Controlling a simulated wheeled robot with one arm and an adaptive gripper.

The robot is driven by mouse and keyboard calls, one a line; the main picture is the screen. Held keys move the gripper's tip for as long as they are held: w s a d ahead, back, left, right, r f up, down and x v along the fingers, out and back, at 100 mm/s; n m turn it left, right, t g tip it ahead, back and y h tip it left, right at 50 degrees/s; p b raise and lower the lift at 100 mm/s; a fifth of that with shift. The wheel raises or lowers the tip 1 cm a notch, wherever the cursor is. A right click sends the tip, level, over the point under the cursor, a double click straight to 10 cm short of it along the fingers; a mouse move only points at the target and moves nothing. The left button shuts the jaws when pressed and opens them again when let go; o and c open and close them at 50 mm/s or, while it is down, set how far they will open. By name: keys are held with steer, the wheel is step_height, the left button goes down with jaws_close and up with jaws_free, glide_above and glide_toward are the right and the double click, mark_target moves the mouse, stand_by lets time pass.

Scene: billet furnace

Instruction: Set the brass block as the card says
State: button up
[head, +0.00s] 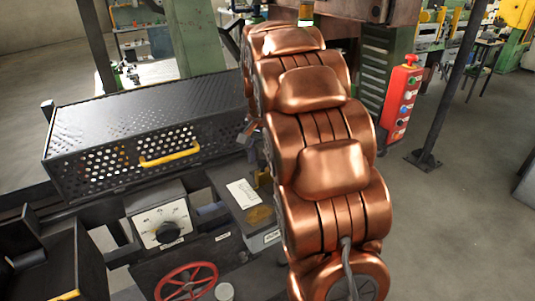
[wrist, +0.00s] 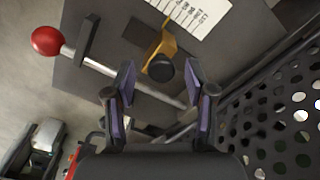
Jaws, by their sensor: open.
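A yellow piece, likely the same block (head: 263,178), shows beside my arm in the head view. A white card (wrist: 197,14) with printed lines lies beside the block, cut by the top edge; it also shows in the head view (head: 243,193), too small to read. The depth gap cannot be told.
A black perforated guard (head: 95,120) with a yellow handle (head: 169,153) stands left. A rod with a red ball (wrist: 47,40) passes below the block in the wrist view. A dial box (head: 160,222), red handwheel (head: 187,282) and red button post (head: 400,100) stand around.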

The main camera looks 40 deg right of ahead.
steer(key=shift+f, duration=0.15)
jaws_close()
stand_by(0.4)
